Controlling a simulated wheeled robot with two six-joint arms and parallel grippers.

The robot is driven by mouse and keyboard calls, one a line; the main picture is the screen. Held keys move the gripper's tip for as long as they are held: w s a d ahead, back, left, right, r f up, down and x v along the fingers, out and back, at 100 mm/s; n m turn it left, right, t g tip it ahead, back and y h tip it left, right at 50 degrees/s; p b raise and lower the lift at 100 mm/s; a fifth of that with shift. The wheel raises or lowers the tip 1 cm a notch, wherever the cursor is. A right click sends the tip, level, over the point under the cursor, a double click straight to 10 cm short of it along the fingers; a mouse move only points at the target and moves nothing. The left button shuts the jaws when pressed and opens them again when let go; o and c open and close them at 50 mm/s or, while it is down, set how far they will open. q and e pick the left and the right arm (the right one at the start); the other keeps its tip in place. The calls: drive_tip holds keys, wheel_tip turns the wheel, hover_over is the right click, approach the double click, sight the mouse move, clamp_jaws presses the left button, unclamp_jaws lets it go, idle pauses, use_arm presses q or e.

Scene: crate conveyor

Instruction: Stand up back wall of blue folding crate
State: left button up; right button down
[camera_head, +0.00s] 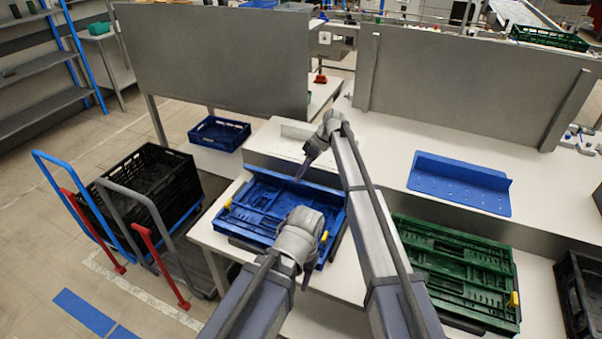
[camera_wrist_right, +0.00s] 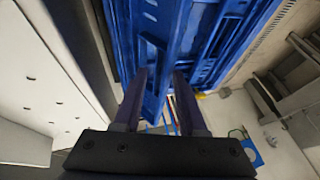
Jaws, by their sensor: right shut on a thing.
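The blue folding crate (camera_head: 262,222) lies on the white table with its panels mostly folded flat and yellow latches at its sides. Its back wall (camera_head: 274,176) shows as a blue strip along the far edge, looking partly raised; its exact tilt is unclear. My right gripper (camera_head: 301,174) reaches over to this far edge. In the right wrist view, the fingers of my right gripper (camera_wrist_right: 158,105) are on either side of the blue back wall (camera_wrist_right: 154,70), shut on it. My left gripper (camera_head: 307,278) hangs over the crate's near right part, its fingers mostly hidden by its own body.
A green folded crate (camera_head: 460,262) lies on the table to the right. A blue perforated plate (camera_head: 459,184) lies behind it. A grey ledge and tall grey panels (camera_head: 215,62) stand behind. A trolley with a black crate (camera_head: 150,178) stands at the left.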

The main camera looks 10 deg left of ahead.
use_arm(q)
drive_tip(key=shift+f, duration=0.1)
use_arm(e)
drive_tip(key=shift+w+d+f+t, duration=0.15)
drive_tip(key=shift+w+d, duration=0.1)
drive_tip(key=shift+w, duration=0.2)
drive_tip(key=shift+w+d+f+t, duration=0.15)
drive_tip(key=shift+w+d, duration=0.1)
drive_tip(key=shift+w, duration=0.15)
drive_tip(key=c, duration=0.9)
unclamp_jaws()
drive_tip(key=shift+o, duration=1.1)
drive_tip(key=shift+w+f, duration=0.35)
drive_tip(key=shift+s+r, duration=0.2)
use_arm(q)
drive_tip(key=shift+w+f, duration=0.1)
drive_tip(key=shift+w, duration=0.2)
use_arm(e)
drive_tip(key=shift+s+a, duration=0.1)
